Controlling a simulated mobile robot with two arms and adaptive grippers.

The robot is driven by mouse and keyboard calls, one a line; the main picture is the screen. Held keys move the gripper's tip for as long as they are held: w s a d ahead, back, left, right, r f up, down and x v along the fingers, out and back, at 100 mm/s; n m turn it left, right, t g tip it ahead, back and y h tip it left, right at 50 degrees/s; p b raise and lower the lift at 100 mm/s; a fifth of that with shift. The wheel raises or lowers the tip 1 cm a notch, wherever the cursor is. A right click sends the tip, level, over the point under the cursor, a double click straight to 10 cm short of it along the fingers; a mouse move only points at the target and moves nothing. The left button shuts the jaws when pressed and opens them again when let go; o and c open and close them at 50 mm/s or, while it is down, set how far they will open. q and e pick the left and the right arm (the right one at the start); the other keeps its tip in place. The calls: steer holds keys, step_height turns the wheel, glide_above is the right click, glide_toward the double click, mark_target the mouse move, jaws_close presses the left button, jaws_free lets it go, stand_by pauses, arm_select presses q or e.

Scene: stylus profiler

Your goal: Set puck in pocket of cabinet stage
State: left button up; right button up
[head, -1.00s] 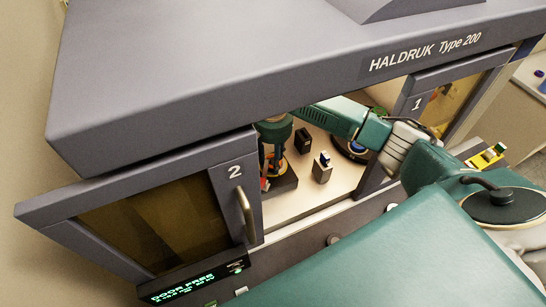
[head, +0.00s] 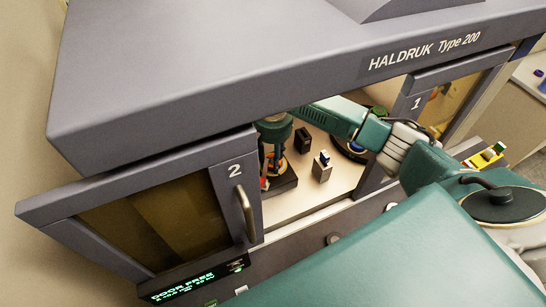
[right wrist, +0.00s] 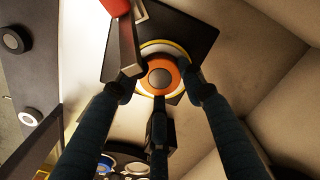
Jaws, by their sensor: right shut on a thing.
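The cabinet stage is a dark square plate (head: 287,184) on the cabinet floor, and it also shows in the right wrist view (right wrist: 196,38). My right gripper (head: 271,172) reaches inside the cabinet and is over this plate. In the right wrist view its fingers (right wrist: 160,85) are shut around the puck (right wrist: 160,62), a round orange piece with a grey centre. Pale and yellow rings show around the puck. The pocket is hidden beneath it, and I cannot tell whether the puck touches the stage. My left gripper is not in view.
A black block (head: 303,139) and a beige block with a blue-topped piece (head: 321,170) stand right of the stage. Door 2 (head: 234,195) and the cabinet roof (head: 250,70) frame the opening. Bare pale floor lies in front of the blocks.

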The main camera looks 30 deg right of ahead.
steer(key=shift+s, duration=0.15)
steer(key=shift+r, duration=0.85)
steer(key=o, duration=0.3)
jaws_close()
steer(key=shift+f, duration=0.25)
steer(key=shift+f, duration=0.4)
steer(key=shift+w+f, duration=0.15)
steer(key=shift+w, duration=0.05)
